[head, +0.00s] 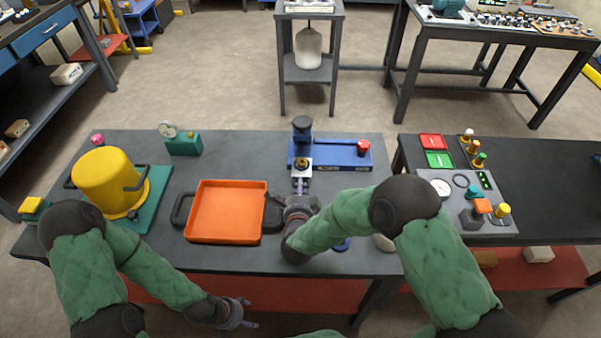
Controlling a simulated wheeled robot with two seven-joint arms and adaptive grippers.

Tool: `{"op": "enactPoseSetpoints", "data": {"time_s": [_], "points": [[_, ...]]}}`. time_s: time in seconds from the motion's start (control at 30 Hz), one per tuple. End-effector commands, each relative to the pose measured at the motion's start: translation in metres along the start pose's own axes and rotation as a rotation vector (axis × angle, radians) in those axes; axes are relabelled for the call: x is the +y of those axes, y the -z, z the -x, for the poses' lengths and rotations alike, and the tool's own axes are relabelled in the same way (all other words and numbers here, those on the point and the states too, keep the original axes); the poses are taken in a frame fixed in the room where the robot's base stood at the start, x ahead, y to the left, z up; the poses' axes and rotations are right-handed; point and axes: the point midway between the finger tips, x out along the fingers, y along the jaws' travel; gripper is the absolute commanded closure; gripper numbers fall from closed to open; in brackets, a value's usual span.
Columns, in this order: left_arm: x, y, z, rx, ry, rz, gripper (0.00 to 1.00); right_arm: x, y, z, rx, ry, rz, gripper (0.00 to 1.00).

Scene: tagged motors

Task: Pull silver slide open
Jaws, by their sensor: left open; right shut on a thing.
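The silver slide (302,164) is a small pale metal block at the front left of a blue fixture (340,157) on the middle table. A dark knob sits on top of it. My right gripper (300,188) is directly in front of the slide, shut on its front part; the fingers hide the exact grip. My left gripper (246,312) is open and empty, low in front of the table's front edge, well away from the slide.
An orange tray (226,237) with dark handles lies just left of my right gripper. A control panel (465,213) is at the right. Bare tabletop lies behind the tray.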

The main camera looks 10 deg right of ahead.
Motion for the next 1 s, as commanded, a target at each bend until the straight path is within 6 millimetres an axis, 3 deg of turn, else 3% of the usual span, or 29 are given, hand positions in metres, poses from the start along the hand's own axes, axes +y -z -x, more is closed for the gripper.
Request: {"op": "enactPoseSetpoints", "data": {"time_s": [0.1, 0.2, 0.5, 0.53, 0.6, 1.0], "points": [[0.002, 0.000, 0.005, 0.000, 0.000, 0.000, 0.29, 0.004, -0.001, 0.024, -0.005, -0.002, 0.002, 1.00], [0.002, 0.000, 0.005, 0.000, 0.000, 0.000, 0.29, 0.007, -0.001, 0.033, -0.005, 0.000, 0.002, 1.00], [0.002, 0.000, 0.005, 0.000, 0.000, 0.000, 0.29, 0.008, 0.000, 0.035, -0.003, 0.001, 0.002, 1.00], [0.002, 0.000, 0.005, 0.000, 0.000, 0.000, 0.29, 0.008, 0.000, 0.035, -0.003, 0.001, 0.002, 0.82], [0.002, 0.000, 0.005, 0.000, 0.000, 0.000, 0.29, 0.008, 0.000, 0.035, -0.003, 0.001, 0.002, 0.62], [0.002, 0.000, 0.005, 0.000, 0.000, 0.000, 0.29, 0.007, 0.000, 0.037, -0.002, 0.001, 0.001, 0.60]]}}
